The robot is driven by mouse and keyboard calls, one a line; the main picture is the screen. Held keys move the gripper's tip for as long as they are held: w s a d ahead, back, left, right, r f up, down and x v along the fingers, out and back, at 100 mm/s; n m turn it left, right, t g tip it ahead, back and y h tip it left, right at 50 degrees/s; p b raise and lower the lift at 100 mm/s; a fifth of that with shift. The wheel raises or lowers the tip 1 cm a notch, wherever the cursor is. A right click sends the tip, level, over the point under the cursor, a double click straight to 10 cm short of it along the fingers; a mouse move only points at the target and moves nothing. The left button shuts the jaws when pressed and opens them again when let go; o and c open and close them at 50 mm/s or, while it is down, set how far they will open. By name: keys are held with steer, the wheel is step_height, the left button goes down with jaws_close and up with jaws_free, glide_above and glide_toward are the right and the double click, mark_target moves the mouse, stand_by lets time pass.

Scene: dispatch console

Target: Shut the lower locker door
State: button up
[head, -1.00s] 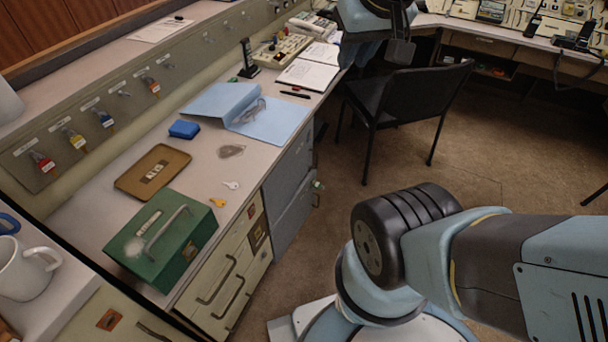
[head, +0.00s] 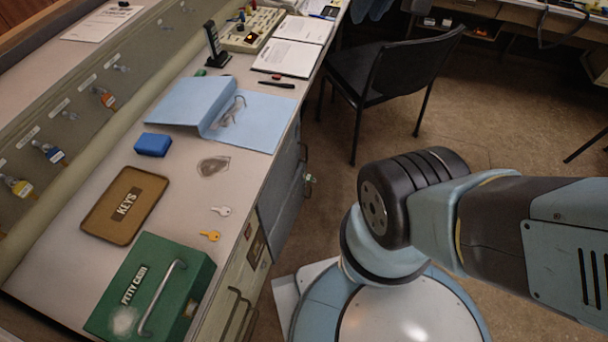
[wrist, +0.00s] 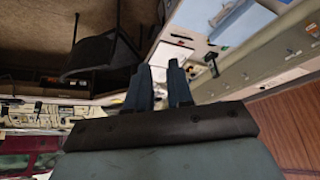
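The blue-grey locker front (head: 284,196) is under the desk's right edge in the head view, seen steeply from above. My gripper (wrist: 160,88) shows only in the wrist view. Its two dark fingers are apart with a narrow empty gap between them. It is away from the lockers, which I cannot make out in the wrist view.
The desk holds a green petty cash box (head: 150,285), a brown keys tray (head: 124,205) and a blue folder (head: 245,118). Cream drawers (head: 242,290) adjoin the lockers. A black chair (head: 385,75) stands beyond; carpet (head: 335,205) is open between the lockers and my arm.

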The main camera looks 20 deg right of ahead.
steer(key=w+d+f+n+h, duration=0.15)
steer(key=w+d, duration=0.25)
steer(key=w, duration=0.7)
steer(key=w+d+f+n+h, duration=0.1)
steer(key=w+d+f, duration=0.25)
steer(key=w, duration=0.75)
steer(key=w+d+f+n+h, duration=0.1)
steer(key=w+d, duration=0.4)
steer(key=w, duration=0.5)
steer(key=w+d+f+n, duration=0.2)
steer(key=w+d+f, duration=0.1)
steer(key=w+f, duration=0.85)
steer(key=w+d+f+n, duration=0.3)
steer(key=w+f, duration=0.5)
steer(key=f, duration=0.7)
steer(key=n+g+y, duration=0.5)
steer(key=n+y, duration=0.3)
steer(key=n, duration=0.1)
glide_toward(310, 197)
steer(key=d+f, duration=0.5)
steer(key=d, duration=0.3)
steer(key=a, duration=0.7)
steer(key=w+a, duration=0.1)
steer(key=a, duration=0.3)
steer(key=shift+w+a+r, duration=0.1)
steer(key=shift+a, duration=0.1)
steer(key=shift+a+f, duration=0.1)
steer(key=shift+f, duration=0.45)
